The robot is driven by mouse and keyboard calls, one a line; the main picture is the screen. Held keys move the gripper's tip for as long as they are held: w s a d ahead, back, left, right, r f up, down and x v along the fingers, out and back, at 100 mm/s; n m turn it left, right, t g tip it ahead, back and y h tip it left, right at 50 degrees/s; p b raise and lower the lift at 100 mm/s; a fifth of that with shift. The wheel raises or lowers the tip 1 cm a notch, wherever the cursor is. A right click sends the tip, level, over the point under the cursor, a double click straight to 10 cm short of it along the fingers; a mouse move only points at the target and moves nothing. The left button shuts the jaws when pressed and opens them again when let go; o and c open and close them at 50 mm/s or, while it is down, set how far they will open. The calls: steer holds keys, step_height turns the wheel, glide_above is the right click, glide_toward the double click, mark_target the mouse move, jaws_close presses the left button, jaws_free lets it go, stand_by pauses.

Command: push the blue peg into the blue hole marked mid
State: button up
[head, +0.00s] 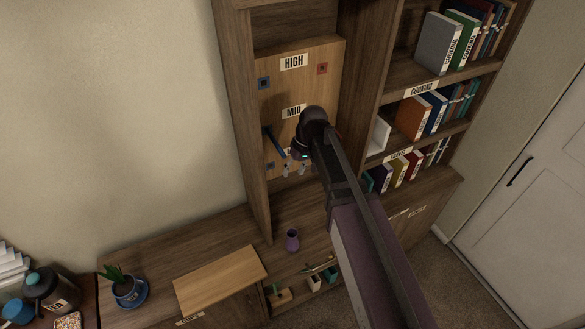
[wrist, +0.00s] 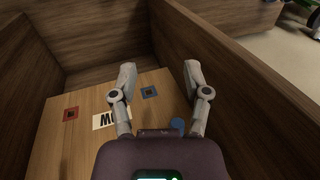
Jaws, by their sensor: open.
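An upright wooden board shows rows marked high, mid and low. The blue peg (head: 275,143) is a dark blue rod sticking out, tilted, from the board's left side, just below and left of the mid label (head: 293,112). Its inner end seems to be at the mid hole, which I cannot see clearly. A round blue end, likely the peg's, shows in the wrist view (wrist: 178,125), partly hidden by my gripper body. My gripper (head: 294,170) is open, fingers pointing down, in front of the board's lower part. Nothing shows between its fingertips in the wrist view (wrist: 160,67).
A blue square hole (head: 263,83) and a red one (head: 321,69) flank the high label. In the wrist view, a blue hole (wrist: 149,92) and a red hole (wrist: 71,114) flank an upside-down label. Cabinet sides enclose the board.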

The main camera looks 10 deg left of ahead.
step_height(320, 180, down, 12)
steer(key=s+d+t+h+b, duration=0.1)
steer(key=s+d+b, duration=0.1)
steer(key=b, duration=0.9)
steer(key=shift+s+d+f+h, duration=0.15)
steer(key=shift+s+d+h, duration=0.15)
steer(key=shift+d, duration=0.15)
stand_by(0.5)
steer(key=s+d+f+m+b, duration=0.1)
steer(key=s+d+m, duration=0.1)
steer(key=d, duration=0.9)
steer(key=s+d+f+m+t+h, duration=0.1)
steer(key=s+d+m, duration=0.2)
steer(key=d, duration=0.9)
steer(key=shift+m+b, duration=0.35)
steer(key=shift+m, duration=0.55)
steer(key=shift+s+a, duration=0.1)
